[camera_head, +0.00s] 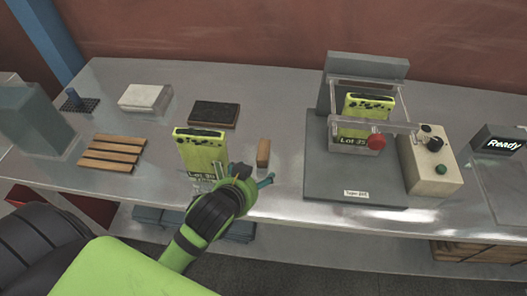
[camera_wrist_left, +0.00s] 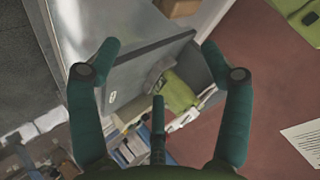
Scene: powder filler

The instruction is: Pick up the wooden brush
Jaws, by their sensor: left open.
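The wooden brush (camera_head: 263,152) appears as a small brown upright block on the steel table, right of a yellow-green bag labelled "Lot" (camera_head: 201,150). My left gripper (camera_head: 250,181) is at the table's front edge, in front of and below the brush in the picture, apart from it. In the left wrist view its teal fingers (camera_wrist_left: 160,48) are spread wide with nothing held between them. I cannot make out the brush for certain in that view. My right gripper is not in view.
A powder filler (camera_head: 354,190) with a clear guard and another bag stands right of the brush. A control box (camera_head: 430,163) and a "Ready" display (camera_head: 501,141) are further right. A slatted wooden rack (camera_head: 111,153), white block (camera_head: 146,97) and dark pad (camera_head: 214,113) lie left.

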